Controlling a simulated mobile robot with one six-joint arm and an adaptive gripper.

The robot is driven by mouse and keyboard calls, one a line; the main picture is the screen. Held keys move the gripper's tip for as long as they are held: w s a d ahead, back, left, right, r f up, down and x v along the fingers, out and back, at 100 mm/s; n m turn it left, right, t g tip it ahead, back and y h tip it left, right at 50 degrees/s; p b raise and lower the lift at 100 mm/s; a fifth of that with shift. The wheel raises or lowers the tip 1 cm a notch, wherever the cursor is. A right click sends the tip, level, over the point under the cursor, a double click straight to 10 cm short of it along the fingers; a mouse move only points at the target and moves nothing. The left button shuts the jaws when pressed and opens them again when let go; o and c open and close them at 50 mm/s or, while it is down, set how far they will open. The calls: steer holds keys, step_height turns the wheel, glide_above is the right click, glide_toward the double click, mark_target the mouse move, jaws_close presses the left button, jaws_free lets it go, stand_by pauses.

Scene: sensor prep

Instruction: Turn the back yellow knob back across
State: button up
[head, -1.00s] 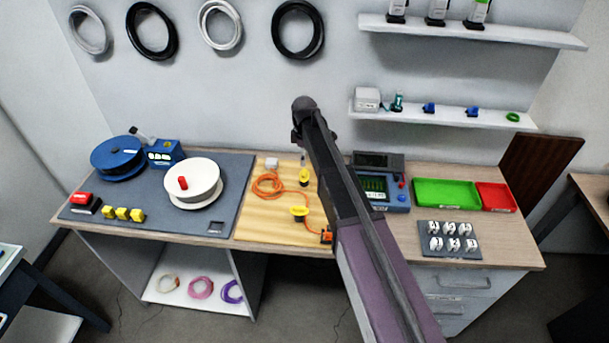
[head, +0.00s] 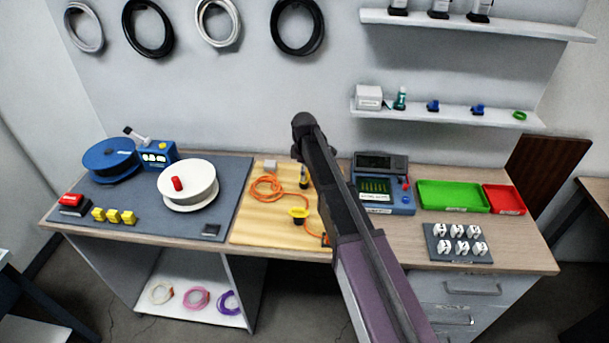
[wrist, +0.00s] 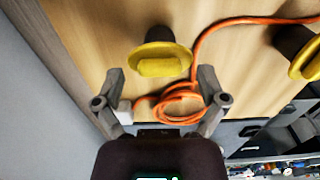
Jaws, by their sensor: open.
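In the wrist view the back yellow knob (wrist: 160,62) stands on the wooden board (wrist: 100,30), its raised grip bar lying left to right across the picture. My gripper (wrist: 161,78) is open, with one finger on each side of the knob's near end and clear space between. I cannot tell how far the fingertips are above it. The front yellow knob (head: 299,213) shows on the board in the head view, and at the right edge of the wrist view (wrist: 305,60).
An orange cable (head: 266,188) coils on the board beside the knobs; it also shows beneath my fingers (wrist: 178,102). A small pale block (head: 270,166) is at the board's back. A blue instrument (head: 385,195) stands to the right, a white spool (head: 188,188) to the left.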

stand_by(0.3)
steer(key=c, duration=1.2)
steer(key=shift+o, duration=0.2)
steer(key=shift+m, duration=0.4)
steer(key=m, duration=0.8)
steer(key=shift+f, duration=0.1)
steer(key=m, duration=0.9)
steer(key=shift+s, duration=0.1)
